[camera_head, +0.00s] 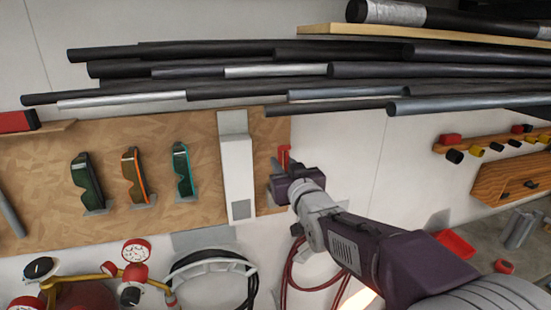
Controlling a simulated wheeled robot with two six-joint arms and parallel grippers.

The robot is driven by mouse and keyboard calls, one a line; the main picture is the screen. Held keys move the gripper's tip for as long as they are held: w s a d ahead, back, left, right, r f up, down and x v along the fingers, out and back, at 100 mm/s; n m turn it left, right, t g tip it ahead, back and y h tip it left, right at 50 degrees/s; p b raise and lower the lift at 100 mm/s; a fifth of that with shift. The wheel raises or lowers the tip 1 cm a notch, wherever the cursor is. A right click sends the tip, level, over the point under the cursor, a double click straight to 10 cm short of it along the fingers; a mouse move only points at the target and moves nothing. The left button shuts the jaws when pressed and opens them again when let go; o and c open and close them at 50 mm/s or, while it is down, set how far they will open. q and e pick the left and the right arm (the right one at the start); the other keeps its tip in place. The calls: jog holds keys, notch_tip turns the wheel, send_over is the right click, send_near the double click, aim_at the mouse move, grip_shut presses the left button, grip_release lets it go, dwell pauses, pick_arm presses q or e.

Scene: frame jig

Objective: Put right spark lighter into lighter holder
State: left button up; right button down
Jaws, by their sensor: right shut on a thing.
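My right gripper (281,175) is at the right edge of the brown board (60,190), just right of a tall pale box (236,165). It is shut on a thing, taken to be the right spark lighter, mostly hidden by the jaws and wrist. A small red piece (284,155) shows just above the jaws. I cannot tell whether it is part of the lighter or of the lighter holder. No other holder shows clearly. My left gripper is not in view.
Several goggles (132,178) hang on the board to the left. Long dark pipes (430,71) run across above the gripper. Below are a coiled black hose (212,262), a red hose (290,272) and gauges (136,250). Wooden racks (510,180) are at the right. Bare wall lies between.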

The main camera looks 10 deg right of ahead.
aim_at(286, 159)
jog(key=shift+s+d+r, duration=0.1)
jog(key=shift+s+r, duration=0.8)
jog(key=shift+r, duration=0.2)
jog(key=shift+s+r, duration=0.1)
jog(key=shift+s, duration=0.25)
jog(key=shift+w, duration=0.3)
jog(key=w+p, duration=0.1)
jog(key=w, duration=0.1)
jog(key=w+f, duration=0.1)
jog(key=w, duration=0.1)
jog(key=shift+w+p, duration=0.15)
jog(key=shift+p, duration=0.25)
jog(key=shift+w, duration=0.4)
jog(key=w, duration=0.2)
jog(key=w+p, duration=0.1)
jog(key=w, duration=0.1)
jog(key=shift+w+a+f, duration=0.2)
jog(key=shift+w, duration=0.1)
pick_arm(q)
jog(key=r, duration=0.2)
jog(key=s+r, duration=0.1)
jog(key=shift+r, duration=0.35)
pick_arm(e)
jog(key=shift+w, duration=0.3)
